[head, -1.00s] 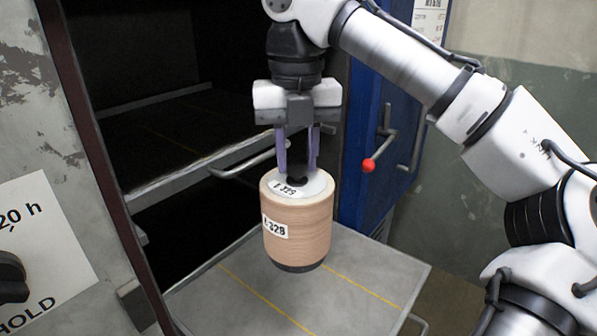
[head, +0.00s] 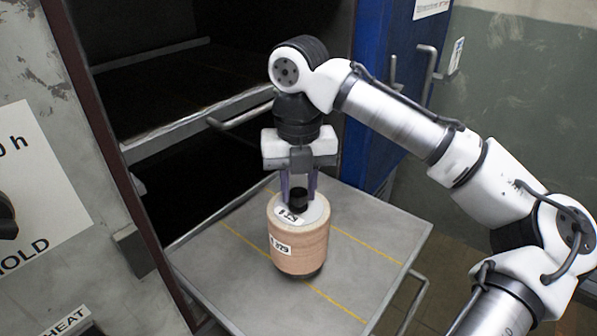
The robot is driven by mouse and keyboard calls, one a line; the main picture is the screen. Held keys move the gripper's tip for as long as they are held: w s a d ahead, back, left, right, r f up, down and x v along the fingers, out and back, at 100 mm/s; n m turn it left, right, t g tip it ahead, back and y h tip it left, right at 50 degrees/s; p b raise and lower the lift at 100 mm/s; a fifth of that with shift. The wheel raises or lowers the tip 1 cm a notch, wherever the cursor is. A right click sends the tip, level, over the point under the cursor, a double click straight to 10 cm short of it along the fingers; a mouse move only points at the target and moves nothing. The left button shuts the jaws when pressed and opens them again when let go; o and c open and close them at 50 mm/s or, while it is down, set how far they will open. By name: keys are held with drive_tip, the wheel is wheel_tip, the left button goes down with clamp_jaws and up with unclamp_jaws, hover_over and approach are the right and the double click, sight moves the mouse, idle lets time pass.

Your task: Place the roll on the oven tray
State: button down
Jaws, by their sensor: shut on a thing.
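The roll (head: 299,242) is a tan cylinder with a white top, a dark base and white labels. It is upright, over the middle of the pulled-out lower oven tray (head: 375,225), a grey plate with yellow lines. My gripper (head: 299,196) points down from above and is shut on the dark post at the centre of the roll's top. The roll's base is at or very near the tray surface; I cannot tell whether it touches.
An upper tray with a bar handle (head: 240,117) sits inside the dark oven, behind my gripper. The oven's grey front panel (head: 40,130) stands at the left. A blue door (head: 380,90) is open behind. Bare tray lies around the roll.

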drive_tip(key=shift+f, duration=1.45)
drive_tip(key=c, duration=1.1)
unclamp_jaws()
wheel_tip(320, 180, up, 12)
drive_tip(key=shift+p, duration=0.3)
